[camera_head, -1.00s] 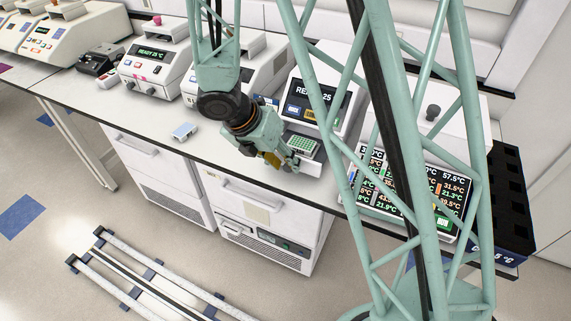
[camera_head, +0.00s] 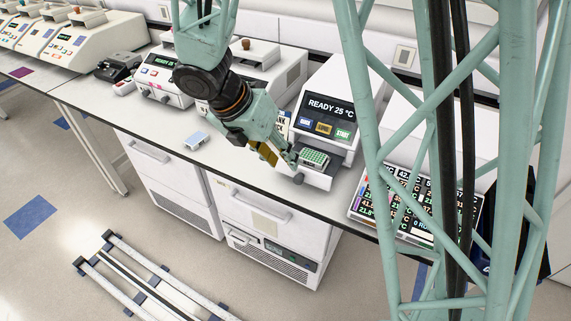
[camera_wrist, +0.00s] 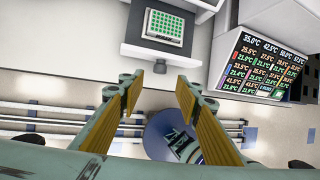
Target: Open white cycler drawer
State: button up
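The white cycler (camera_head: 338,88) stands on the bench with its screen reading READY 25 °C. Its drawer (camera_head: 318,180) sticks out at the front, holding a green plate (camera_head: 314,158). The drawer and green plate (camera_wrist: 164,28) also show at the top of the wrist view. A dark round knob (camera_wrist: 160,67) is on the drawer's front edge; it shows in the head view (camera_head: 298,179) too. My gripper (camera_wrist: 160,84) is open and empty, its yellow-padded fingers apart just in front of the knob. In the head view my gripper (camera_head: 282,156) is left of the drawer.
A panel of temperature readouts (camera_head: 408,205) stands right of the cycler. Other cyclers (camera_head: 157,75) line the bench to the left. A small pale blue item (camera_head: 196,140) lies near the bench edge. White cabinets (camera_head: 262,215) are below, and a floor rail (camera_head: 150,285) runs in front.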

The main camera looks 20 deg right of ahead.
jog(key=shift+s+a+r, duration=0.1)
jog(key=shift+a+r, duration=0.2)
jog(key=shift+r, duration=0.25)
dwell(0.4)
jog(key=s+d+r+m+y+b, duration=0.2)
jog(key=s+d+r+m, duration=0.5)
jog(key=s+r+m, duration=0.65)
jog(key=s+r+m+t+y, duration=0.1)
jog(key=s+r+m, duration=0.2)
jog(key=s+m, duration=0.4)
jog(key=s+r+m+t+y+b, duration=0.1)
jog(key=s+r+m+y, duration=0.1)
jog(key=s+m, duration=0.5)
jog(key=shift+s+r+t+b, duration=0.3)
jog(key=shift+s+r, duration=0.05)
jog(key=shift+r, duration=0.15)
